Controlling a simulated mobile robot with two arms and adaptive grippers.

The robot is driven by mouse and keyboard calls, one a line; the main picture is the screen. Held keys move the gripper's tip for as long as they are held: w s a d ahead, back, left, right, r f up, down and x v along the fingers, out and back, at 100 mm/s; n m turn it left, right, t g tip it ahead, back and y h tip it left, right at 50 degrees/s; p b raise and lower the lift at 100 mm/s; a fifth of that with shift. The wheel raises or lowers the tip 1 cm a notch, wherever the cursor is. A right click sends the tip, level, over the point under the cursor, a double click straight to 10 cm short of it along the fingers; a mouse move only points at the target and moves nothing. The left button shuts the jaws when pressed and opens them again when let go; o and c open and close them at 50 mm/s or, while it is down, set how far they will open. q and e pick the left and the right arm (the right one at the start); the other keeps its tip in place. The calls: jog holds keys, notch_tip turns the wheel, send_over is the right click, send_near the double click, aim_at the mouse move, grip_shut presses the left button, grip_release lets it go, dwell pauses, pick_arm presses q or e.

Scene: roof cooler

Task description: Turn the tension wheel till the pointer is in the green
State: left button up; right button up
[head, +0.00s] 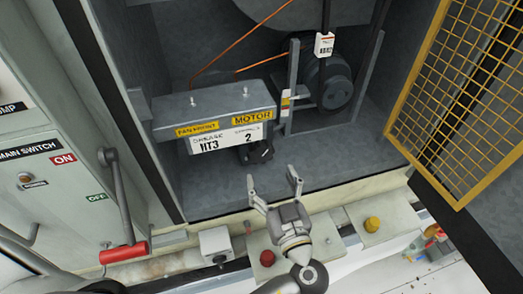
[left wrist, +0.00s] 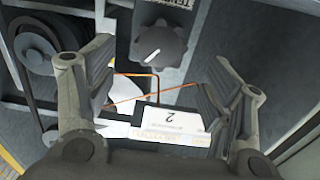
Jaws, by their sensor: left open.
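A black knob (head: 260,152) sits below the right end of the grey motor box inside the open cabinet. In the left wrist view a round, ridged dark knob (left wrist: 160,47) carries a white line. I cannot tell whether it is the tension wheel. I make out no pointer scale or green zone. A small white tag or gauge (head: 324,45) hangs by the belt above the motor, too small to read. My left gripper (head: 272,181) is open and empty, in front of the cabinet, below and apart from the knob. Its fingers also show in the left wrist view (left wrist: 160,85). My right gripper is not seen.
The motor box (head: 215,106) and motor pulley (head: 335,88) fill the cabinet. A yellow mesh door (head: 460,85) stands open at right. A red-handled lever (head: 123,252) is at left. A red button (head: 267,257) and yellow button (head: 372,224) sit along the front ledge.

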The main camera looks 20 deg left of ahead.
aim_at(262, 157)
pick_arm(q)
jog(key=p+x, duration=0.2)
jog(key=x, duration=0.3)
jog(key=shift+a+r, duration=0.15)
jog(key=shift+p+x, duration=0.3)
jog(key=shift+x, duration=0.9)
jog(key=shift+f, duration=0.25)
jog(key=shift+c, duration=0.7)
jog(key=c, duration=0.8)
jog(key=shift+c, duration=0.3)
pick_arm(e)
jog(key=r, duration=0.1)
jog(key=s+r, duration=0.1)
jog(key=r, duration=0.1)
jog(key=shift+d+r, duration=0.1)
